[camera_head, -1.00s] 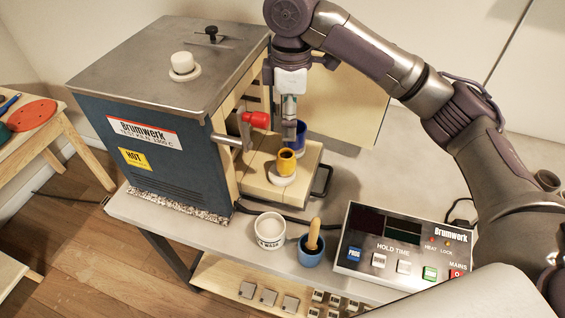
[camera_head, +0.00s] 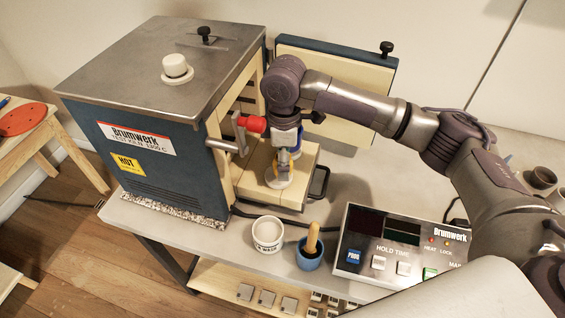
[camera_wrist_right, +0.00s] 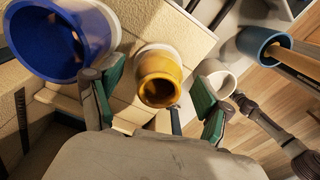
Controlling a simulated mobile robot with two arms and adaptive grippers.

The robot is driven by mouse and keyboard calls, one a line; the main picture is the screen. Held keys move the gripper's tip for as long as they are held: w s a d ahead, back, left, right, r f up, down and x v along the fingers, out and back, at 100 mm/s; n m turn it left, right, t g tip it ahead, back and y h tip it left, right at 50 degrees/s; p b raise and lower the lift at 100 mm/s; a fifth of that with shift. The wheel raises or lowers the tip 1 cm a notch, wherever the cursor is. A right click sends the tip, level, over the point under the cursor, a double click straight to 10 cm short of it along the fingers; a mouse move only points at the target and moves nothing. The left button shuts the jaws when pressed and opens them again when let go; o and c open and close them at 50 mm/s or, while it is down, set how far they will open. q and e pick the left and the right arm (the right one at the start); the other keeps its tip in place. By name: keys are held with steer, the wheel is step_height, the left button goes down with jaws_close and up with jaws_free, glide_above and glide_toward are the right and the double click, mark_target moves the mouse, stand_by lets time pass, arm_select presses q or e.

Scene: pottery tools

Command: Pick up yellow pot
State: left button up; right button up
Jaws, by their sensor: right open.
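The yellow pot (camera_wrist_right: 160,76) stands on a small white disc (camera_wrist_right: 165,50) on the kiln's pale shelf. In the right wrist view its round mouth faces the camera. My right gripper (camera_wrist_right: 158,88) is open, with its green-padded fingers on either side of the pot. A gap shows between each pad and the pot. In the head view my right gripper (camera_head: 281,166) is down over the shelf and hides most of the pot; the white disc (camera_head: 278,182) shows below it. My left gripper is in neither view.
A blue pot (camera_wrist_right: 62,40) stands close beside my gripper. A white cup (camera_head: 267,234) and a blue cup with a wooden-handled tool (camera_head: 309,254) stand in front. The kiln (camera_head: 160,130), its red-knobbed handle (camera_head: 252,124) and the control box (camera_head: 400,245) flank the shelf.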

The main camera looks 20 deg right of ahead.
steer(key=shift+d+f, duration=0.1)
steer(key=shift+f, duration=1.2)
steer(key=c, duration=1.3)
steer(key=shift+r, duration=0.15)
